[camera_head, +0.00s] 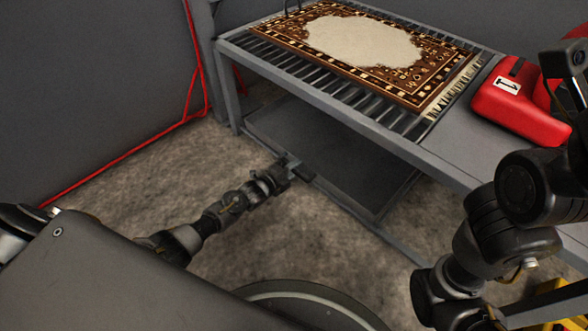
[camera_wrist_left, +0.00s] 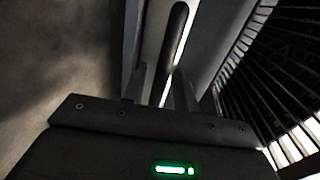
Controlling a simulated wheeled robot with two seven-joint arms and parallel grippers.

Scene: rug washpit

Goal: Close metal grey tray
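The metal grey tray (camera_head: 335,150) shows in the head view as a wide dark panel low under the slatted table. It sticks out a little past the table's near side. My left gripper (camera_head: 300,170) is low at the tray's near edge. In the left wrist view, a dark bar-like handle (camera_wrist_left: 178,38) runs between the two fingers of my left gripper (camera_wrist_left: 160,88). The fingers look apart, with a gap beside the bar, so contact is not clear. My right arm is at the right of the head view; its fingers do not show.
The slatted table (camera_head: 330,105) bears a patterned rug (camera_head: 430,80). A red canister (camera_head: 520,105) lies on its right part. A red cable (camera_head: 120,158) runs along the grey wall.

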